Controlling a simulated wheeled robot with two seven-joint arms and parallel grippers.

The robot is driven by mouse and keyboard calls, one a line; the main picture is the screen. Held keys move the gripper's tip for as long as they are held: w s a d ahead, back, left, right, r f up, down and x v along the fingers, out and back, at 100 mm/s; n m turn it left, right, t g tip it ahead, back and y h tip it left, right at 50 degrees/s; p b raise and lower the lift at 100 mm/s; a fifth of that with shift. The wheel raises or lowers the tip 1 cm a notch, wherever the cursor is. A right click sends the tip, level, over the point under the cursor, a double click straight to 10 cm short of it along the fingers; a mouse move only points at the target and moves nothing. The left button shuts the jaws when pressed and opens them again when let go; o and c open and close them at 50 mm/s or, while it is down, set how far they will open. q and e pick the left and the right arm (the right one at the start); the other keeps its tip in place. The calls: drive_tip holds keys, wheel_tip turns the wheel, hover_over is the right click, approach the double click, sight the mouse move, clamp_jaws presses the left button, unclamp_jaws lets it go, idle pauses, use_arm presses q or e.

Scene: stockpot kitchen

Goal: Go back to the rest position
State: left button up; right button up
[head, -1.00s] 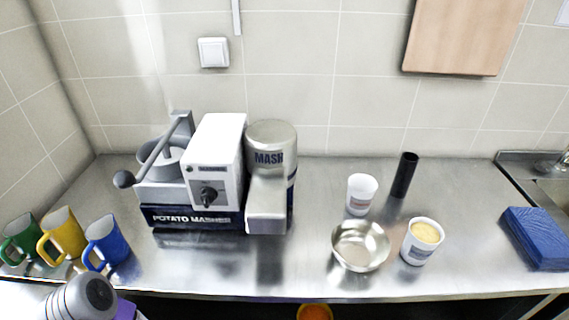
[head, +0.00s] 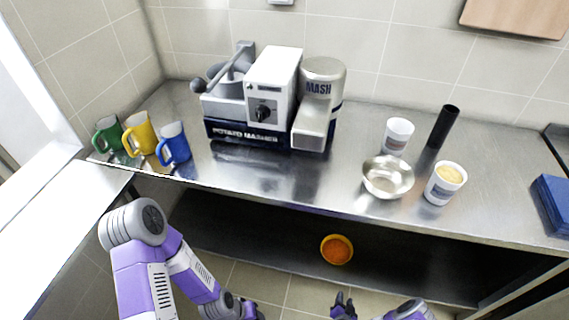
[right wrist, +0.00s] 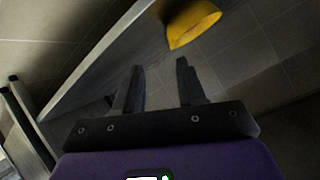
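My right gripper (head: 343,297) is low at the bottom of the head view, in front of the lower shelf and below the counter's front edge. In the right wrist view its two dark fingers (right wrist: 158,78) stand apart with nothing between them. My left arm comes in at the lower left, bent and low in front of the counter.
A yellow bowl with orange contents (head: 336,250) is on the lower shelf (head: 250,232); it also shows in the right wrist view (right wrist: 193,24). The steel counter (head: 250,176) bears a potato masher (head: 272,85), mugs (head: 174,146), cups (head: 445,186) and a metal bowl (head: 388,180).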

drive_tip(key=a+r+n+g+y+p, duration=0.25)
drive_tip(key=a+r+g+y, duration=0.2)
drive_tip(key=a+r, duration=0.5)
drive_tip(key=s+a+r+n+g+y, duration=0.1)
drive_tip(key=s+a+r+g, duration=0.1)
drive_tip(key=s+r, duration=0.4)
drive_tip(key=s+a+r+n+g+y, duration=0.2)
drive_tip(key=s+r+g, duration=0.2)
drive_tip(key=r, duration=0.6)
drive_tip(key=s, duration=0.2)
drive_tip(key=shift+s+a+r+p, duration=0.3)
drive_tip(key=shift+p, duration=0.05)
drive_tip(key=shift+n, duration=0.25)
